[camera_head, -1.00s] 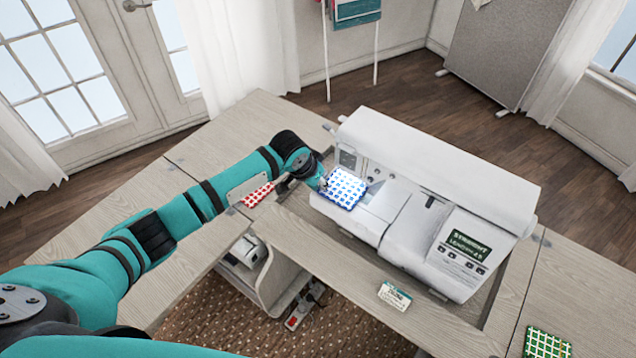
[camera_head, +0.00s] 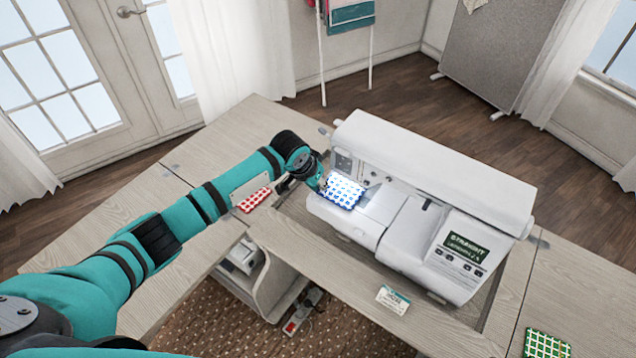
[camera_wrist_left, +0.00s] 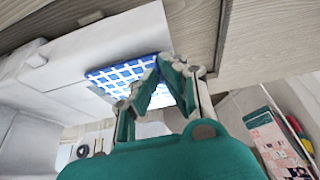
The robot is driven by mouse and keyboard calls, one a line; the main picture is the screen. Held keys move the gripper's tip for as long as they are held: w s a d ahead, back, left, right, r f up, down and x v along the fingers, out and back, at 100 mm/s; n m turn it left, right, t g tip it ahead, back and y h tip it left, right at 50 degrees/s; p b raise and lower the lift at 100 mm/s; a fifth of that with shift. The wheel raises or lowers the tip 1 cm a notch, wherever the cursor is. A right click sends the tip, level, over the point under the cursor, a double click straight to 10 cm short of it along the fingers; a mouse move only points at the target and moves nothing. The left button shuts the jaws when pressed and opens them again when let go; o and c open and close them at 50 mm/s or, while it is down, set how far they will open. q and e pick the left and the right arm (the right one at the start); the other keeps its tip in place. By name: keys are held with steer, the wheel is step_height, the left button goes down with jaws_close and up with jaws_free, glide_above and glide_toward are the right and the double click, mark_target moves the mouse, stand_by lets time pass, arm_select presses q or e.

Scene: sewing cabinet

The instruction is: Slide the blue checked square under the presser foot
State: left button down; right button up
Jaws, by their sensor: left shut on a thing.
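The blue checked square (camera_head: 345,190) lies at the left end of the white sewing machine (camera_head: 430,170), over its bed below the lit needle area. My left gripper (camera_head: 323,184) is shut on the near left edge of the square. In the left wrist view the fingers (camera_wrist_left: 164,82) pinch the edge of the blue checked square (camera_wrist_left: 125,75), which reaches out over the machine bed (camera_wrist_left: 75,97). The presser foot cannot be made out clearly, so I cannot tell whether the square is under it. My right gripper is not in view.
A red checked square (camera_head: 254,200) lies on the cabinet top left of the machine, partly behind my arm. A green checked square (camera_head: 546,345) lies at the lower right. A small card (camera_head: 393,299) lies in front of the machine. The cabinet top (camera_head: 215,140) behind my arm is clear.

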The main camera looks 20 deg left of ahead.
arm_select(q)
steer(key=shift+p, duration=0.3)
steer(key=c, duration=1.4)
jaws_free()
steer(key=v, duration=1.2)
steer(key=shift+f, duration=0.1)
